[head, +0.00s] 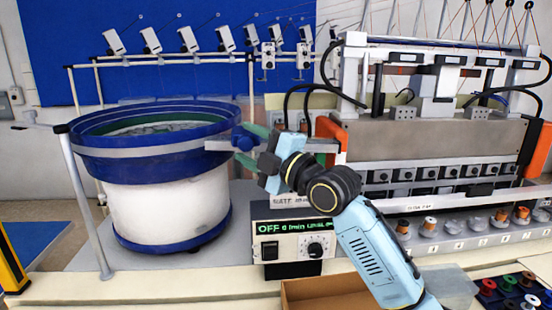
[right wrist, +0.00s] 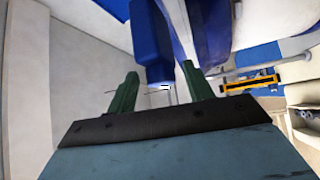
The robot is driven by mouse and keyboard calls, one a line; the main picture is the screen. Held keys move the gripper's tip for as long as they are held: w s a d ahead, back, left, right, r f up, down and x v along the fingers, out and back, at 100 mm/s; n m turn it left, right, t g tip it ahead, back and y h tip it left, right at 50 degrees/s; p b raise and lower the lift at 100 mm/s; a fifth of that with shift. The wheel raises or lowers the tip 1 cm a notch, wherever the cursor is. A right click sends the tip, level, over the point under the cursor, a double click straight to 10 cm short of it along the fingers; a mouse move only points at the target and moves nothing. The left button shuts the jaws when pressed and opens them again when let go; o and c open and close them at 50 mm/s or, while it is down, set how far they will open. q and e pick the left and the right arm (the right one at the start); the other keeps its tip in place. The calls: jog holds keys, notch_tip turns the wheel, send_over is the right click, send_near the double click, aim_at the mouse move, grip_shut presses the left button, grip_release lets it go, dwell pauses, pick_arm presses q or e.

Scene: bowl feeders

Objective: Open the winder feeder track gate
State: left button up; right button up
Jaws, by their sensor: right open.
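My right gripper (head: 245,147) is at the right side of the blue bowl feeder (head: 150,168), where the feeder meets the track (head: 318,146) toward the winder. Its two green fingers are apart and empty. A small blue part (head: 242,138) shows at the fingertips; I cannot tell whether it is the gate. In the right wrist view the open fingers (right wrist: 160,70) point at a blue block (right wrist: 150,42) beyond them, with a thin rod near the finger gap. No contact is clear. My right wrist hides part of the track. My left gripper is out of view.
A control box (head: 293,240) reading OFF, with a dial, stands below my right wrist. The winder (head: 440,140) fills the right side. A cardboard box (head: 320,292) and a tray of colored spools (head: 515,290) are in front. A grey post (head: 85,200) stands left of the bowl.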

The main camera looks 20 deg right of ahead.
jog(key=b+v, duration=0.2)
jog(key=v, duration=1)
jog(key=shift+s+r, duration=0.15)
jog(key=shift+d, duration=0.1)
